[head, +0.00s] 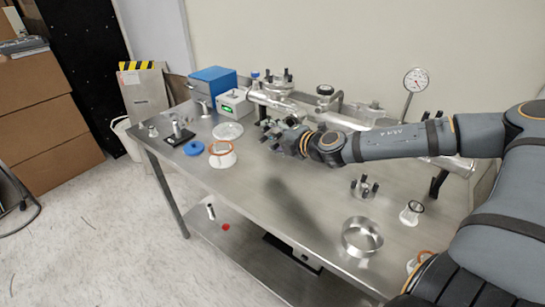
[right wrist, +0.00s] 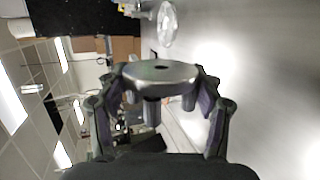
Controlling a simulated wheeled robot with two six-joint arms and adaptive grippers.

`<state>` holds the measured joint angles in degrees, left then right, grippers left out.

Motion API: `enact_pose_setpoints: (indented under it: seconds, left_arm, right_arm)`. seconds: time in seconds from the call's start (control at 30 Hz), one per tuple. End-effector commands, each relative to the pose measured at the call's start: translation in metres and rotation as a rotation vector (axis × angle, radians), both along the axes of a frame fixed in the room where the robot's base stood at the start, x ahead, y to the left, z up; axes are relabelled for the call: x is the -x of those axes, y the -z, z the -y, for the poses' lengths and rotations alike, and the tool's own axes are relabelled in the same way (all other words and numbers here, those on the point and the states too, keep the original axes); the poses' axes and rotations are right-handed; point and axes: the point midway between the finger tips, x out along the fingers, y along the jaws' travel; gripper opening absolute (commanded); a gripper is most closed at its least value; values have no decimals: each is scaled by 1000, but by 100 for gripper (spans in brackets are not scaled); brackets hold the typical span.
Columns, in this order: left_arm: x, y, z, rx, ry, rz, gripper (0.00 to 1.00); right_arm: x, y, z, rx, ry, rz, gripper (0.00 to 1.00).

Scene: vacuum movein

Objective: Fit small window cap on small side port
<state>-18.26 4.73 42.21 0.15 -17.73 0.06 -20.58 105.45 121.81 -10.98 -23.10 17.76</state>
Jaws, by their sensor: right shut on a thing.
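My right gripper (head: 272,131) reaches in from the right, above the back part of the steel table, in front of the metal vacuum chamber (head: 375,117). In the head view the cap is hard to separate from the fingers. The small side port cannot be made out clearly; my gripper and arm hide part of the chamber. My left gripper is not in view.
The steel table (head: 300,200) holds a blue box (head: 212,80), a box with a green display (head: 234,104), a pale disc (head: 228,131), a blue ring (head: 194,148), an orange-rimmed flange (head: 222,154), a clamp piece (head: 364,187) and a metal ring (head: 362,237). Its middle is clear.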

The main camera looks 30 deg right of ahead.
Motion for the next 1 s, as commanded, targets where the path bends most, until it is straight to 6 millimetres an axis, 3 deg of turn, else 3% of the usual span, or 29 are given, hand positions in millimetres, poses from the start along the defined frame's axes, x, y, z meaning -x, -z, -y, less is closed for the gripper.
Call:
enact_pose_setpoints:
  seconds: [0.27, 0.53, 1.0]
  left_arm:
    - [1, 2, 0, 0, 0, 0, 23]
    - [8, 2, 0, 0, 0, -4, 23]
    - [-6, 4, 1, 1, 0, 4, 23]
  right_arm:
    - [-1, 2, 3, 0, 1, 2, 30]
    - [-11, 2, 27, 2, 3, 3, 30]
    - [-24, 2, 58, 1, 0, 2, 30]
